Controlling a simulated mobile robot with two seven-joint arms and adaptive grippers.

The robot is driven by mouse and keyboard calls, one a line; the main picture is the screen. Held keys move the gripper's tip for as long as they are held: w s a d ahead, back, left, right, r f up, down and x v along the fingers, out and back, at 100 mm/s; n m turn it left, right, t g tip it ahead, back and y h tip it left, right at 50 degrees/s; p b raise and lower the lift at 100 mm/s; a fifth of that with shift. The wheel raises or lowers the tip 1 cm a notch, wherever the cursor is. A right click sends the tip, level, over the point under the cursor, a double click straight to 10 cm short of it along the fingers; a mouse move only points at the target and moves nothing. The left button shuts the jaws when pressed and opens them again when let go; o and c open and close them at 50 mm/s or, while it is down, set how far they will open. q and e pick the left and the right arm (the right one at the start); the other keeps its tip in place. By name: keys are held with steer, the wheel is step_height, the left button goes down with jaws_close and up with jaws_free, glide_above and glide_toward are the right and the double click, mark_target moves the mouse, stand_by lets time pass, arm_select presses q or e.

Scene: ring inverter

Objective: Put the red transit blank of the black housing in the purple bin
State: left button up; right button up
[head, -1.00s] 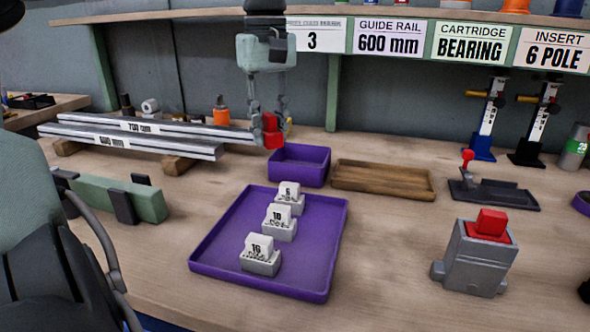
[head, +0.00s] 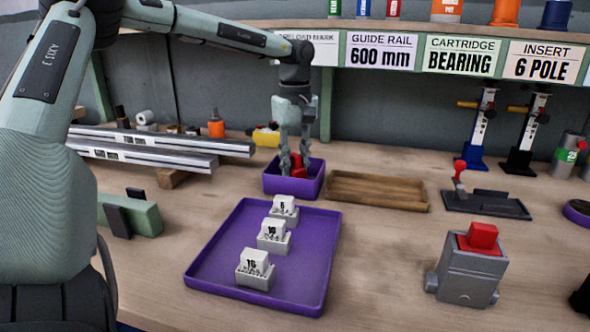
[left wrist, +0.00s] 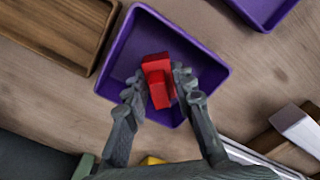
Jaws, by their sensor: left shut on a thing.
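My left gripper (head: 296,166) is shut on a red blank (head: 299,171). It points down into the small purple bin (head: 292,188), with its fingertips at about rim height. In the left wrist view the red blank (left wrist: 157,80) sits between the fingers of the gripper (left wrist: 159,84), inside the outline of the purple bin (left wrist: 140,28). I cannot tell whether the blank touches the bin floor. Another red blank (head: 482,235) sits in the grey housing (head: 466,272) at the right. No black housing shows clearly; a dark thing is cut off at the right edge. My right gripper is not in view.
A larger purple tray (head: 215,238) with several numbered inserts lies in front of the bin. A wooden tray (head: 378,190) stands right of the bin. Guide rails (head: 160,150) lie at the left. A black fixture with a red knob (head: 487,205) stands at the right.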

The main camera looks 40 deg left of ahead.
mark_target(295, 155)
arm_select(q)
steer(key=shift+f, duration=0.75)
steer(key=shift+f, duration=0.1)
steer(key=shift+f, duration=0.1)
steer(key=o, duration=0.9)
step_height(295, 155, up, 12)
steer(key=shift+r, duration=0.25)
